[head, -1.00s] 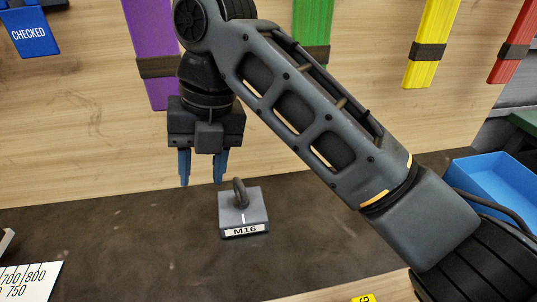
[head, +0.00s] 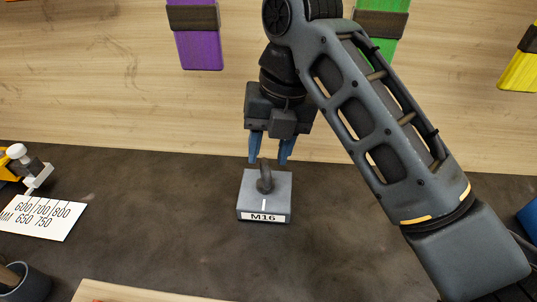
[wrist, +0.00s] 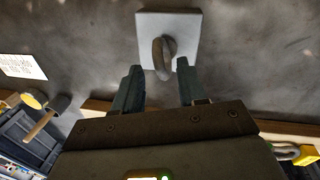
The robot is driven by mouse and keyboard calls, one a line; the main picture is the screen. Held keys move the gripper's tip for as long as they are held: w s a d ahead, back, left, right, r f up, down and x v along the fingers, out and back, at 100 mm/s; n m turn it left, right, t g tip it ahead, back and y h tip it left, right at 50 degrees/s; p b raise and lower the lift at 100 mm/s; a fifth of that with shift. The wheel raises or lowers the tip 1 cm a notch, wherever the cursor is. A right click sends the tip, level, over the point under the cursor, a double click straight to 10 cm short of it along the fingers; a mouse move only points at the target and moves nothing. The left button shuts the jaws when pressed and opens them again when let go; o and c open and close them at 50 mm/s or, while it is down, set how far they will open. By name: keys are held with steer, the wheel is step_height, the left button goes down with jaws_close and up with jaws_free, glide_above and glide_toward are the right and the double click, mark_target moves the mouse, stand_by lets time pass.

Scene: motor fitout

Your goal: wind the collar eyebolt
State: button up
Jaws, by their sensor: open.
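The collar eyebolt (head: 265,180) is a dark ring standing upright on a grey square block (head: 253,205) labelled M16, with a white line on the block's top. In the wrist view the eyebolt (wrist: 163,58) and its block (wrist: 185,22) are just past the fingertips. My gripper (head: 268,160) is open and empty, pointing down just behind and above the eyebolt in the head view. In the wrist view its two fingers (wrist: 158,74) stand apart, with the ring's near end roughly between the tips. I cannot tell whether anything touches.
A white scale card (head: 42,216) lies at the left, with a yellow and white tool (head: 20,165) behind it. A dark cup (head: 28,282) stands front left. Purple (head: 198,45) and green strips (head: 382,30) hang on the wooden wall. The dark surface around the block is clear.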

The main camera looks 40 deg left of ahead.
steer(key=shift+s+a+f, duration=0.1)
steer(key=shift+f, duration=0.8)
steer(key=shift+c, duration=0.2)
jaws_close()
